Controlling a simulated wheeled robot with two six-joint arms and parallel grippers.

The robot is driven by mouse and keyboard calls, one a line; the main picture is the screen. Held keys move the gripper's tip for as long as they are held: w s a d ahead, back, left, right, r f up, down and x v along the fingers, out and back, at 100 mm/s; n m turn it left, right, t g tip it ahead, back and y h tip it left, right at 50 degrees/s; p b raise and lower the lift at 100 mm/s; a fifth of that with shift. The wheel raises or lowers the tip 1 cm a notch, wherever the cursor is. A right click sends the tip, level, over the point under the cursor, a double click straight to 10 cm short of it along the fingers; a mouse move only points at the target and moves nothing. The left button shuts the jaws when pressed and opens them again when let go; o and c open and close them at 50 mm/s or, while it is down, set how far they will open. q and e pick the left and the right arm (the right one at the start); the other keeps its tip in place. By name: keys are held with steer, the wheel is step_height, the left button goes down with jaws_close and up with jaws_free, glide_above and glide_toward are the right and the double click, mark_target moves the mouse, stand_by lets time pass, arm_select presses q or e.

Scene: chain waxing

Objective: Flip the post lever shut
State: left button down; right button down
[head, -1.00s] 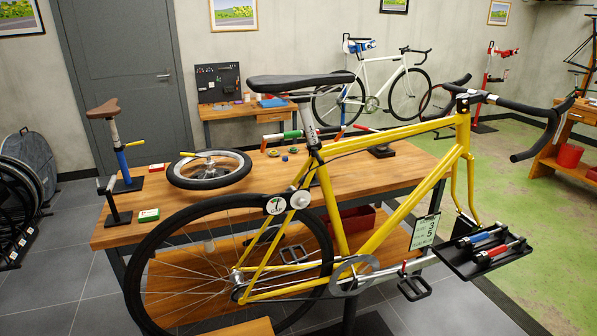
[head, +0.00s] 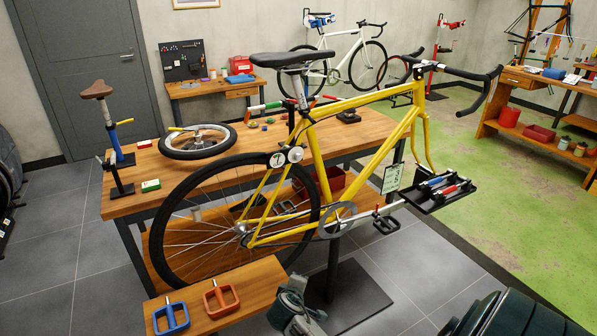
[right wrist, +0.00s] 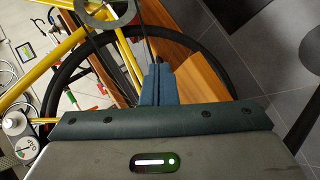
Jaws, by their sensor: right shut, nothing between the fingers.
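A blue post (head: 114,140) with a brown saddle (head: 97,90) on top stands upright on a dark base at the left of the workbench in the head view. Its yellow lever (head: 124,122) sticks out to the right of the post, tilted slightly up, apart from any gripper. My right gripper (head: 298,299) is at the bottom middle, beside the low wooden bench and far from the post. Its blue-grey fingers (right wrist: 157,84) are shut and empty in the right wrist view. My left gripper is not in view.
A yellow bicycle (head: 372,143) on a stand lies between my right gripper and much of the workbench (head: 125,206). A loose wheel (head: 197,142) lies on the bench.

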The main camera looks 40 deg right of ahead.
steer(key=w+d+r+n+h, duration=0.1)
steer(key=w+r, duration=0.4)
steer(key=r, duration=0.6)
steer(key=w+d+r+n+t+h+p, duration=0.1)
steer(key=w+d+r+h, duration=0.2)
steer(key=r, duration=0.9)
steer(key=w+d+r+h, duration=0.2)
steer(key=w+r+h, duration=0.4)
steer(key=r, duration=0.6)
steer(key=w, duration=0.2)
steer(key=shift+w+n+t, duration=0.4)
